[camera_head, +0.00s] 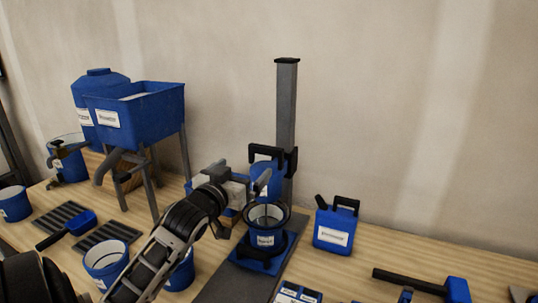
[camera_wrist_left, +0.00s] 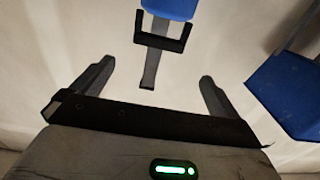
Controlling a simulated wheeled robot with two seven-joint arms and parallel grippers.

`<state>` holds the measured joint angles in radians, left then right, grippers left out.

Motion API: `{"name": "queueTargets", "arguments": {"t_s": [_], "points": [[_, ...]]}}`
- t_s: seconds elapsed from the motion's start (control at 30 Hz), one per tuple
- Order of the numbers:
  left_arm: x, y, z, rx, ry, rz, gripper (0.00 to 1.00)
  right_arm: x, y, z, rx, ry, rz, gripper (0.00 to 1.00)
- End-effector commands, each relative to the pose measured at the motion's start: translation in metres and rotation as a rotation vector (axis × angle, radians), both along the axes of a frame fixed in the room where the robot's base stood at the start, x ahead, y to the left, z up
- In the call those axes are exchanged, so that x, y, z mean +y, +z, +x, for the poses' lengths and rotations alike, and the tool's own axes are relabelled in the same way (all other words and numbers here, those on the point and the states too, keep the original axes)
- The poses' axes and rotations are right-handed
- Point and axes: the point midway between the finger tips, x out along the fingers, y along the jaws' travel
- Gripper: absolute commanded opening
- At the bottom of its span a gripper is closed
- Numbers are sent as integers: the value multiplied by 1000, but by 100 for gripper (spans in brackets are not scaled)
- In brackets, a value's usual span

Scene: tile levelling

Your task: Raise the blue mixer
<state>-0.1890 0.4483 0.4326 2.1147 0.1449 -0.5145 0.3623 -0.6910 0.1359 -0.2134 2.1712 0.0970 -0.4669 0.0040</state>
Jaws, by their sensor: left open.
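The blue mixer (camera_head: 264,178) hangs on a tall grey column (camera_head: 286,105), with a black handle (camera_head: 262,150) at its upper part. Below it a blue bucket (camera_head: 266,236) with a white label stands on the blue base. My left gripper (camera_head: 244,174) is open and empty, just left of the mixer and partly in front of it. In the left wrist view the open fingers (camera_wrist_left: 153,86) point toward a black U-shaped handle (camera_wrist_left: 164,42) under a blue body (camera_wrist_left: 170,8). The handle is beyond the fingertips, not between them. My right gripper is out of view.
A blue hopper (camera_head: 150,118) on legs and a blue tank (camera_head: 100,82) stand at the back left. A blue canister (camera_head: 335,228) stands right of the column. Buckets, grates and a blue-headed mallet (camera_head: 457,290) lie around.

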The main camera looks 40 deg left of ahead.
Motion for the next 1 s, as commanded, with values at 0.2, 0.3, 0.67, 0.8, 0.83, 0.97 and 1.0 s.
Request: {"name": "queueTargets", "arguments": {"t_s": [0.2, 0.3, 0.67, 0.8, 0.83, 0.97, 1.0], "points": [[12, 1, 38, 1, 1, 1, 100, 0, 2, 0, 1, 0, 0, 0], [18, 1, 59, 2, 0, 2, 100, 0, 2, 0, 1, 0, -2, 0], [39, 0, 126, 4, 0, 1, 100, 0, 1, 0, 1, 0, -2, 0], [43, -1, 139, 5, -1, 2, 100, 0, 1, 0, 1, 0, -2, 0], [44, -1, 140, 5, -1, 2, 100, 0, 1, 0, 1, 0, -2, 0], [45, -1, 144, 6, -2, 2, 100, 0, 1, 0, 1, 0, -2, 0], [45, -1, 145, 6, -2, 2, 100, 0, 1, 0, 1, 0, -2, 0]]}}
